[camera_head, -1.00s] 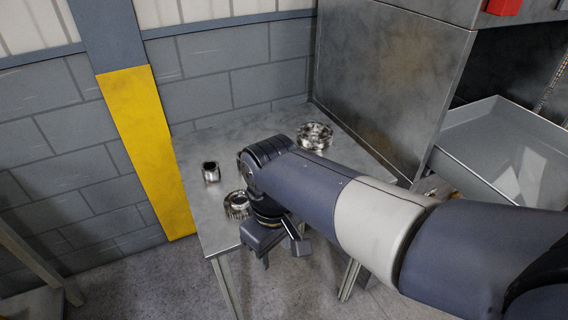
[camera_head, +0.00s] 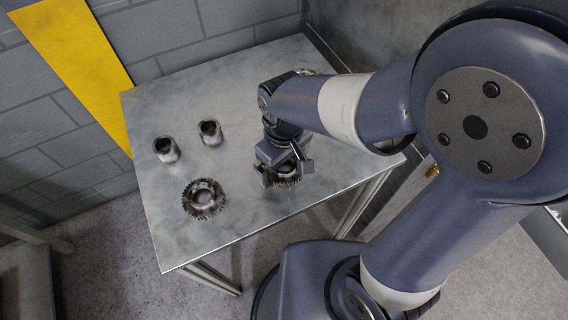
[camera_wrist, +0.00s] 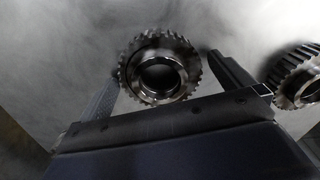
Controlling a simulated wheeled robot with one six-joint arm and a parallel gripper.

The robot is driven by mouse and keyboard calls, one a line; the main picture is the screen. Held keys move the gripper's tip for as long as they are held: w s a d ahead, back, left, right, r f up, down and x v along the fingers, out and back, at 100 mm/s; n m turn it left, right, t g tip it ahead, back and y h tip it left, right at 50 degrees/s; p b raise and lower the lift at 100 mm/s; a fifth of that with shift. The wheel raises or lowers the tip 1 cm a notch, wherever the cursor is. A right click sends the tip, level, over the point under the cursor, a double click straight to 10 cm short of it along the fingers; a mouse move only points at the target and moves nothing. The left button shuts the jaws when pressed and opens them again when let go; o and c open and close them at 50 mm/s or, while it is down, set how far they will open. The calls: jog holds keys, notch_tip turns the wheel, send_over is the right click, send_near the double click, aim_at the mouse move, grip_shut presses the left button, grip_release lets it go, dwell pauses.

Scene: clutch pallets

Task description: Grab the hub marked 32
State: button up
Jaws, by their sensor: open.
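No marking 32 can be read on any part. A toothed metal hub (camera_head: 285,181) sits on the metal table under my gripper (camera_head: 285,170), partly hidden by it. In the wrist view a toothed hub (camera_wrist: 133,72) with a round central hole lies between the two spread fingers of my gripper (camera_wrist: 164,70). The gripper is open, and no finger clearly touches the hub. Another toothed hub (camera_head: 203,212) lies flat to the left. Two plain, short cylindrical hubs (camera_head: 165,154) (camera_head: 210,136) stand farther left and back.
The steel table (camera_head: 240,225) has bare room at its front and left. A second toothed part (camera_wrist: 292,75) is close to the right finger in the wrist view. One more part (camera_head: 305,72) shows partly behind my arm. A block wall (camera_head: 190,40) borders the table's back.

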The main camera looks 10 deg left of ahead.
jog(key=shift+c, duration=0.2)
jog(key=c, duration=1.3)
